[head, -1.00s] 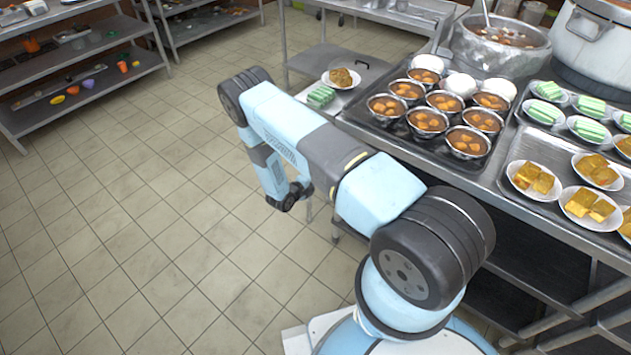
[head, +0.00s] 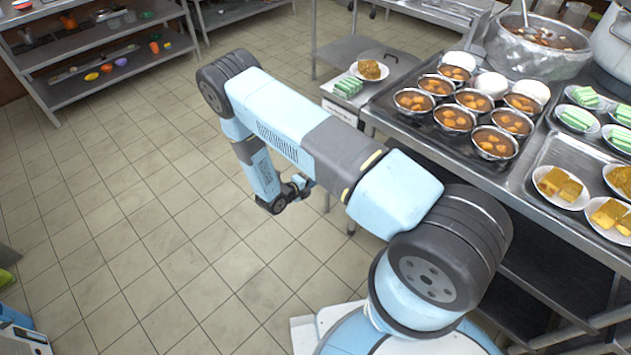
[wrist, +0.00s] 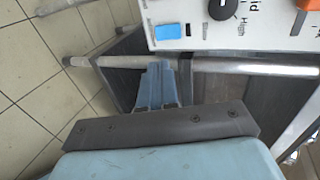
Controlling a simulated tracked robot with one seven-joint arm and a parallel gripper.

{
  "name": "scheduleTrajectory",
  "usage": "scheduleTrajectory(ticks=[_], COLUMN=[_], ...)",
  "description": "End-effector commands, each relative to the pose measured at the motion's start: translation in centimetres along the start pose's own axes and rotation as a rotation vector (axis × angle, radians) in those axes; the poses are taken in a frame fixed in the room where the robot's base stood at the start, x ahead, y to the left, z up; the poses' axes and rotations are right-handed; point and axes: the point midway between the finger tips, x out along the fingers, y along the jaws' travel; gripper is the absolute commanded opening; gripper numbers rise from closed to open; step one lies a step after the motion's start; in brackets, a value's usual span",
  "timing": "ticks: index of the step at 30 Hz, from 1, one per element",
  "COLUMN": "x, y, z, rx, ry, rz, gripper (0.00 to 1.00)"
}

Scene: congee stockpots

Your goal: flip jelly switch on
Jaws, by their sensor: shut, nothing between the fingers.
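A white control panel (wrist: 240,38) shows at the top of the wrist view, cut off by the frame. It carries a blue rectangular switch (wrist: 174,32), a black knob (wrist: 222,8) with "High" beside it, and part of an orange piece (wrist: 308,4). I cannot read a jelly label, so which switch is the jelly one is unclear. My gripper (wrist: 157,70) is shut and empty, apart from the panel and below it in the picture.
A metal rail (wrist: 210,66) crosses between my gripper and the panel in the wrist view. In the head view a steel counter (head: 545,215) with bowls and plates of food stands at right. Shelving (head: 100,75) stands at back left. The tiled floor at left is mostly clear.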

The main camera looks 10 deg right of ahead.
Motion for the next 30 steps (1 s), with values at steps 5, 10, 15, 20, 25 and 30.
scheduleTrajectory(ticks=[5,10,15,20,25,30], x=[0.0,0.1,0.3,0.3,0.2,0.2], y=[0.0,-0.3,-1.1,-1.6,-1.6,-1.6], z=[0.0,0.1,0.1,-0.1,-0.2,-0.1], rx=[0.000,0.002,0.004,0.002,0.000,0.000], ry=[0.000,0.000,-0.001,-0.002,-0.002,-0.002], rz=[0.000,0.026,0.132,0.214,0.238,0.237], gripper=[0.00,0.00,0.00,0.00,0.00,0.00])
